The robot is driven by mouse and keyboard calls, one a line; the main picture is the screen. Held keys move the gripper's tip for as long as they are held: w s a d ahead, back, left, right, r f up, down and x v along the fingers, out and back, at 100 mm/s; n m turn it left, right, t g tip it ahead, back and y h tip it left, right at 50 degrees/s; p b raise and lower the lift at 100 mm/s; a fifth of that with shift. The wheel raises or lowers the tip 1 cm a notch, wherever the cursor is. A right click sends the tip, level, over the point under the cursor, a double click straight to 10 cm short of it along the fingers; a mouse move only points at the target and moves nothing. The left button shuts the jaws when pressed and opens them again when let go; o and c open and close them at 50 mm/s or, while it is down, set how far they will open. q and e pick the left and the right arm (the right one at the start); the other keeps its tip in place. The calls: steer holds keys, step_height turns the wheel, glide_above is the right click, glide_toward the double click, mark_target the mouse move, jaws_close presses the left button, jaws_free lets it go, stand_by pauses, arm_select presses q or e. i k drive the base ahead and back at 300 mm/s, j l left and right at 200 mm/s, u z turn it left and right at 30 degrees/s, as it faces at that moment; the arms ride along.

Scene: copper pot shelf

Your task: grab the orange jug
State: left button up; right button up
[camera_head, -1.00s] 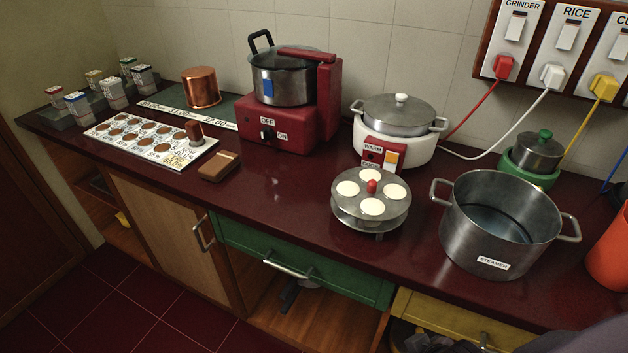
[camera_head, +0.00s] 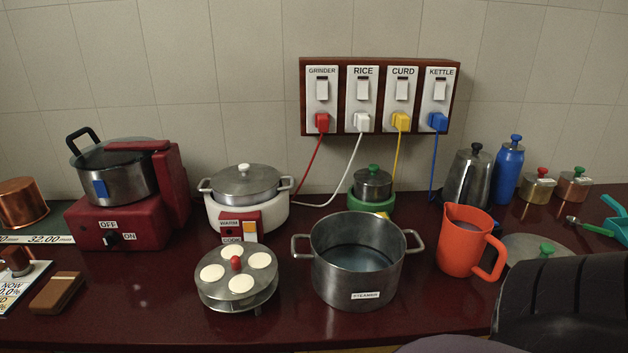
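The orange jug (camera_head: 462,245) stands upright on the dark red counter, right of the steel steamer pot (camera_head: 352,268). Its handle (camera_head: 491,262) points to the lower right, and its open top faces up. A dark liquid or shaded inside shows at its mouth. A dark grey shape at the lower right lies in front of the counter and may be part of my own body. Neither of my grippers can be made out in the head view.
A flat lid with a green knob (camera_head: 546,249) lies right of the jug. A steel kettle (camera_head: 467,180) and a blue bottle (camera_head: 508,172) stand behind. A round stand with white cakes (camera_head: 237,278) is left of the steamer. Cords hang from the switch board (camera_head: 381,96).

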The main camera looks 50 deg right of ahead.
mark_target(468, 247)
steer(key=z, duration=2.25)
